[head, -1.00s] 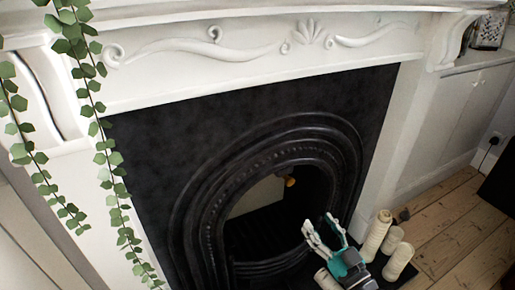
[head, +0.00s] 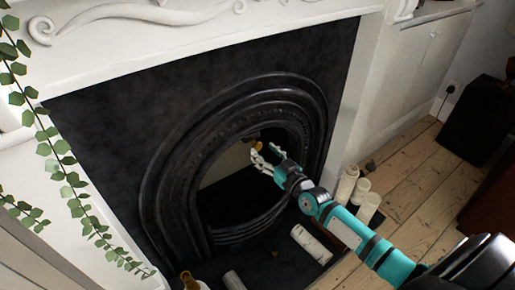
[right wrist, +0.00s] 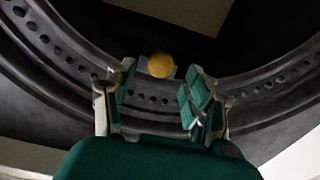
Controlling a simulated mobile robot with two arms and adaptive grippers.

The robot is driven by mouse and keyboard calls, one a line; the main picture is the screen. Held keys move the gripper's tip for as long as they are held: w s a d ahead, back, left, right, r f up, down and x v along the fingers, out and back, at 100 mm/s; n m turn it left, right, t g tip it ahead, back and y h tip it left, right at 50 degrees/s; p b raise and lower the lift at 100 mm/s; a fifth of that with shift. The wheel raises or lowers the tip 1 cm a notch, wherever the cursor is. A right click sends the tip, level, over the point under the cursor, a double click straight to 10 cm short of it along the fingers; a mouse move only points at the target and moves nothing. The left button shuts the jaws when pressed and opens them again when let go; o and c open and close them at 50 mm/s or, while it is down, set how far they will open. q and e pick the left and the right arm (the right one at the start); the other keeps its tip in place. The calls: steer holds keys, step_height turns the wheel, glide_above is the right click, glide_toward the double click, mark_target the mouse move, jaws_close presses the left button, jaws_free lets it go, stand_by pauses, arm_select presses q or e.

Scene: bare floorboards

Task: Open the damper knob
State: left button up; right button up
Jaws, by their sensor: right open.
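The damper knob (head: 257,146) is a small round brass-yellow knob inside the upper right of the black fireplace arch (head: 180,160). In the right wrist view the knob (right wrist: 161,65) shows just beyond and between the fingertips, near the arch's beaded inner rim. My right gripper (head: 264,159) is open and empty at the fireplace opening, close to the knob; it also shows in the right wrist view (right wrist: 155,90). I cannot tell whether a finger touches the knob. My left gripper is not in view.
Several cream candles (head: 347,183) stand on the hearth at the right, and one candle (head: 311,244) lies in front of the opening. A white mantel (head: 200,38) frames the fireplace, with a trailing ivy vine (head: 62,160) at left. Bare floorboards (head: 420,180) lie at right.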

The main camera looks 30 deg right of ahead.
mark_target(259, 147)
steer(key=shift+w+a+b, duration=0.15)
steer(key=shift+w+b, duration=0.05)
steer(key=shift+w, duration=0.9)
steer(key=shift+w+a+b, duration=0.15)
steer(key=shift+w, duration=0.9)
steer(key=shift+c, duration=0.2)
jaws_close()
